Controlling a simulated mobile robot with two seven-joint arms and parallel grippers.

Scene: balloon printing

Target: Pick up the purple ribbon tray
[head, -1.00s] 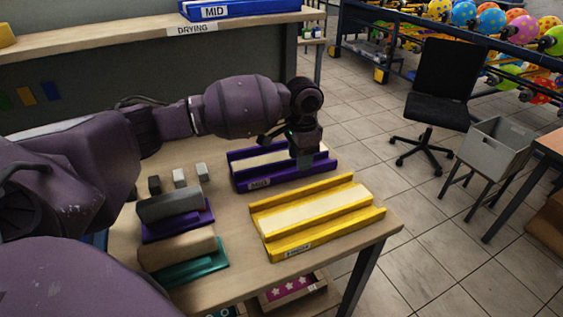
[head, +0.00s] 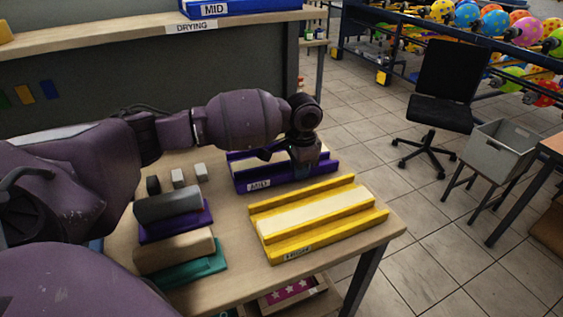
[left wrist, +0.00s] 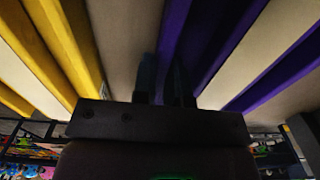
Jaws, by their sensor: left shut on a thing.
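The purple ribbon tray (head: 245,178) lies on the wooden table, with a cream strip along its middle and a "MID" label on its front. My left gripper (head: 304,160) points down at the tray's right part. In the left wrist view the fingers (left wrist: 167,85) are close together on the near wall of the purple tray (left wrist: 215,45). The gripper is shut on that wall. The fingertips are dark and hard to make out. My right gripper is not in view.
A yellow tray (head: 350,222) lies just in front of the purple one. Grey and tan blocks on purple and teal bases (head: 200,268) stand to the left, with small blocks (head: 178,177) behind. A drying shelf (head: 120,41) runs behind.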

